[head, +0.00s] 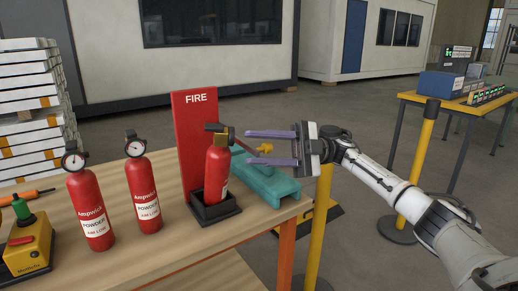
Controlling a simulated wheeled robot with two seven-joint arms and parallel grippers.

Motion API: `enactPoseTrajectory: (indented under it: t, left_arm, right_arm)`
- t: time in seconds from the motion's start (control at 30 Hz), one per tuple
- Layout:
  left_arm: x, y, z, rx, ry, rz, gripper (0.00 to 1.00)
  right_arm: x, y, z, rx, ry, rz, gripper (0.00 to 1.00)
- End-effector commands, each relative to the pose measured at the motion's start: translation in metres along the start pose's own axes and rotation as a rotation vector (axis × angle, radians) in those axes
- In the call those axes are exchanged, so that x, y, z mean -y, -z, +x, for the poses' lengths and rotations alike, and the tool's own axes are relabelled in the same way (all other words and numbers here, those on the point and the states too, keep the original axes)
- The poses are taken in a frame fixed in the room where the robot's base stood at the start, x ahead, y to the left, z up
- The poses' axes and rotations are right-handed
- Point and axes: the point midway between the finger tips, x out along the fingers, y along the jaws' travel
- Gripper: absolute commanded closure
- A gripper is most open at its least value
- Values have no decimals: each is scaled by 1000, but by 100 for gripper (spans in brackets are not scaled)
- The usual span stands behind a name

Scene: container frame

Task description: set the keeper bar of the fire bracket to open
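The fire bracket is a red upright panel (194,105) marked FIRE with a black tray (218,214) at its foot, on the wooden table. A red extinguisher (217,172) stands upright in the tray. A short dark piece (214,127) shows at the extinguisher's top; I cannot tell whether it is the keeper bar or the extinguisher's head. My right gripper (248,147) reaches in from the right, its two lavender fingers apart and pointing left, beside the extinguisher's top. Nothing is clearly held between them. My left gripper is out of view.
Two more extinguishers (90,210) (143,196) stand left. A yellow box (27,250) is at the front left. A yellow post (320,225) stands beyond the table edge.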

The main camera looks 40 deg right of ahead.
Motion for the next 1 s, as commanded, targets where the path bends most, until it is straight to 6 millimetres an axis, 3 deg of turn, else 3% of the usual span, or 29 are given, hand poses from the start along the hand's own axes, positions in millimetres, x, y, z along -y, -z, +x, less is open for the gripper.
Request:
enactPoseTrajectory:
  t: [0.37, 0.8, 1.0]
  left_arm:
    - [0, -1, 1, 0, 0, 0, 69]
    - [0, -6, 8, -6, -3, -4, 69]
    - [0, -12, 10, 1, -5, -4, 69]
  right_arm:
    - [2, 0, -2, -4, 5, -2, 60]
    - [1, -1, -77, 0, 0, -3, 60]
    - [1, -1, -95, -1, 2, -3, 60]
